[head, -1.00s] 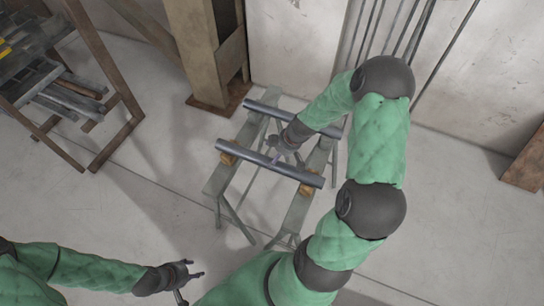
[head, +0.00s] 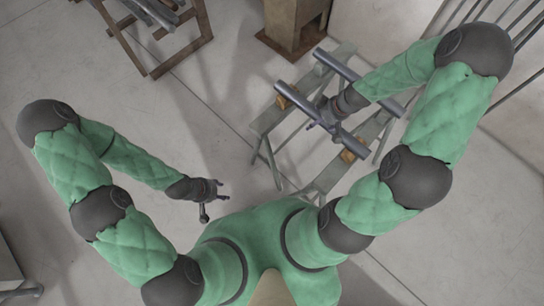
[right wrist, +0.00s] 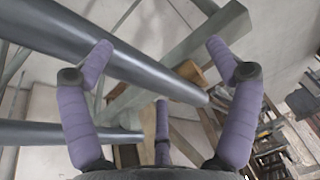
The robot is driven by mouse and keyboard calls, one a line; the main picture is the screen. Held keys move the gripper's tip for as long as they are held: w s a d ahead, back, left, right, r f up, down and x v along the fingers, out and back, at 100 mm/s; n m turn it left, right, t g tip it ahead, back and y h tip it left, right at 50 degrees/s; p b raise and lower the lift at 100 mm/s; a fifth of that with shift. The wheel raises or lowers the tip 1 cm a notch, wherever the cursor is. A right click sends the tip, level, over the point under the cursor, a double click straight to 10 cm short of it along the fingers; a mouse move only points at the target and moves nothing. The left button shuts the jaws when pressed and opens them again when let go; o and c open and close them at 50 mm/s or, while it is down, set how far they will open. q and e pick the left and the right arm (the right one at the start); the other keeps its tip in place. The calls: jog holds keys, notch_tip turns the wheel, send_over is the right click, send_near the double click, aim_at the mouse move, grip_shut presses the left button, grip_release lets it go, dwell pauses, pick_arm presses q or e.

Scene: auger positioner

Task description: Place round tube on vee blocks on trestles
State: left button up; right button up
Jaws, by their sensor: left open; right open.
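A grey round tube (head: 300,103) lies across two trestles, over a wooden vee block (head: 286,96) on the left trestle (head: 266,120) and another vee block (head: 350,154) on the right trestle (head: 330,177). A second grey tube (head: 340,68) lies across the trestles farther back. My right gripper (head: 318,118) is open by the nearer tube's middle. In the right wrist view its spread purple fingers (right wrist: 160,75) have a large tube (right wrist: 130,68) passing beyond them; I cannot tell whether they touch it. My left gripper (head: 218,190) is open and empty, left of the trestles.
A wooden post (head: 290,25) stands behind the trestles. A rack (head: 150,40) with metal stock stands at the upper left. Thin rods lean against the wall at the upper right. The floor between the left gripper and the rack is clear.

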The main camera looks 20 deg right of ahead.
jog(key=s+a+f+m+g, duration=0.1)
jog(key=s+a+f+m, duration=0.1)
jog(key=a, duration=0.5)
jog(key=s+a+f+m, duration=0.2)
jog(key=s+a+f, duration=0.3)
jog(key=a+f, duration=0.1)
jog(key=s+a+f+m+g+y, duration=0.1)
jog(key=s+a+f, duration=0.2)
jog(key=a, duration=0.6)
jog(key=shift+s+f+m+g, duration=0.15)
jog(key=shift+f+m+g, duration=0.2)
jog(key=shift+f, duration=0.25)
jog(key=shift+f+b, duration=0.7)
